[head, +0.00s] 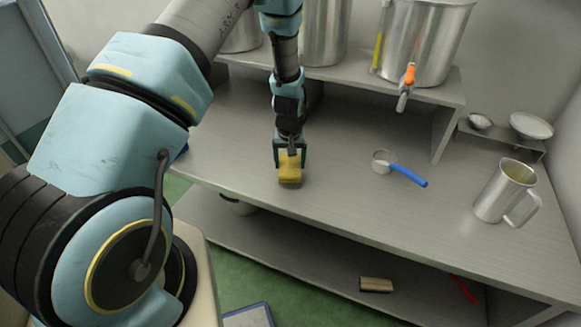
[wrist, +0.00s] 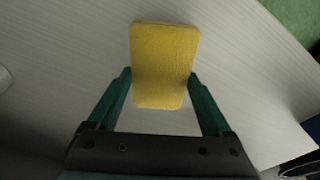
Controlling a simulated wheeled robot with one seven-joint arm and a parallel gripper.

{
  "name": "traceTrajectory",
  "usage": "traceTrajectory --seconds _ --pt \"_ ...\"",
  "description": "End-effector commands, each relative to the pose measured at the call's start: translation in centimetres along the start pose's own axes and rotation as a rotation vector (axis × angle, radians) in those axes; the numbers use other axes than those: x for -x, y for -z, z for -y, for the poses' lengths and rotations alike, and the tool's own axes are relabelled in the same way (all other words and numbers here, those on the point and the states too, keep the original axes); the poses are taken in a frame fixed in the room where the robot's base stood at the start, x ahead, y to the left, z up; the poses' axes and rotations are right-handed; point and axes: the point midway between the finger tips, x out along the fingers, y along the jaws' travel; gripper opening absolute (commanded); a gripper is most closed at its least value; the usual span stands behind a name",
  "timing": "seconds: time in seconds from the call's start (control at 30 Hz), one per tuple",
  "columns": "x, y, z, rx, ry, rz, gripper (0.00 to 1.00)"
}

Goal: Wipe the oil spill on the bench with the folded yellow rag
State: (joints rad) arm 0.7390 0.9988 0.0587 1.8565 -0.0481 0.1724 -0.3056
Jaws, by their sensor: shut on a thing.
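The folded yellow rag (head: 290,170) is at the front left part of the grey bench (head: 330,205). My gripper (head: 290,150) is shut on it, with one finger on each side. In the wrist view the rag (wrist: 164,65) lies between the green fingertips of my gripper (wrist: 160,78), and its far part sticks out beyond them. I cannot tell whether the rag touches the bench top or is just above it. I can make out no oil spill on the bench in either view; the rag and my gripper hide part of the surface.
A small metal cup with a blue handle (head: 407,172) lies right of the rag. A metal jug (head: 505,192) stands further right. Steel containers, one with an orange-handled tap (head: 408,75), stand on a raised shelf behind. A brush-like block (head: 376,285) lies on the lower shelf.

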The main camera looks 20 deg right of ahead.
Motion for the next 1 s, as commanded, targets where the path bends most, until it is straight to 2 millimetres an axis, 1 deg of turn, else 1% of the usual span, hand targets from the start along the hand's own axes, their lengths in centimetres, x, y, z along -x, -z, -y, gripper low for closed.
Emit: traceTrajectory --seconds 0.03,0.1,0.53,0.67,1.0 --pt "0.7 0.2 0.2 0.002 0.001 0.000 0.23" --pt "1.3 0.4 0.2 0.002 0.001 0.000 0.23" --pt "4.9 1.6 0.5 0.002 0.001 0.000 0.23" --pt "5.3 1.7 0.6 0.002 0.001 0.001 0.23" --pt "5.2 1.7 0.8 0.004 0.002 0.001 0.23"
